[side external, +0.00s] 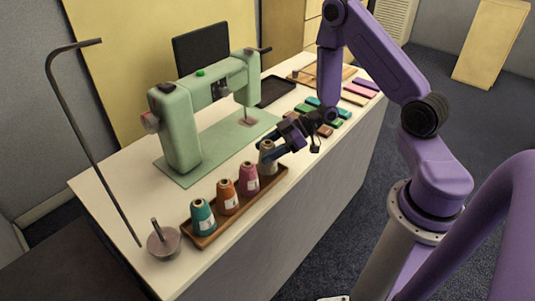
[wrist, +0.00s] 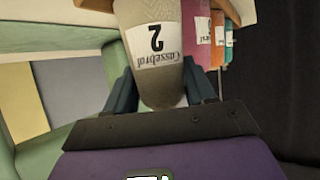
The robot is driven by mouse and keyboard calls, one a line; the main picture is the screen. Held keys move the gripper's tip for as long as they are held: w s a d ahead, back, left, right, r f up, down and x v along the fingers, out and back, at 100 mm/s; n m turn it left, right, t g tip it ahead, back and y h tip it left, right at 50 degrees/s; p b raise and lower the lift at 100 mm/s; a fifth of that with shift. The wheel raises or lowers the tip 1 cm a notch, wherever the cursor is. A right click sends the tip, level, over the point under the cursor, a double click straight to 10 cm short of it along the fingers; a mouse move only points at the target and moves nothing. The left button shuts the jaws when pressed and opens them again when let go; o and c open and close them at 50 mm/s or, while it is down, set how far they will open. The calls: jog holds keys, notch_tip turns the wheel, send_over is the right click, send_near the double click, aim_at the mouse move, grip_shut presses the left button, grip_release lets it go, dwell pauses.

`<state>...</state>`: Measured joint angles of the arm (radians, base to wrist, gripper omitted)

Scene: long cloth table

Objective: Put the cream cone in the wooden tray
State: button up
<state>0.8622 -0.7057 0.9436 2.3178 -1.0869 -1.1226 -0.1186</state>
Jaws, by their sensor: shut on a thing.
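The cream cone (side external: 267,158) is at the far right end of the wooden tray (side external: 254,201) in the side view, over or in the tray; I cannot tell whether its base touches the tray floor. My gripper (side external: 272,148) is shut on the cream cone. In the wrist view the cream cone (wrist: 155,50) fills the space between the fingers of my gripper (wrist: 163,88), with a white label reading "Cassebral 2". A pink cone (side external: 249,179), an orange cone (side external: 228,197) and a teal cone (side external: 203,217) stand upright in a row in the tray.
A green sewing machine (side external: 180,128) stands on its plate behind the tray. A thread stand (side external: 163,241) with a tall bent rod is at the near left corner. Coloured fabric pieces (side external: 335,112) and a dark tray (side external: 276,91) lie farther along the table.

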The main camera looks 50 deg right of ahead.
jog(key=shift+f, duration=0.8)
jog(key=shift+f, duration=0.1)
jog(key=o, duration=1.1)
jog(key=shift+o, duration=0.2)
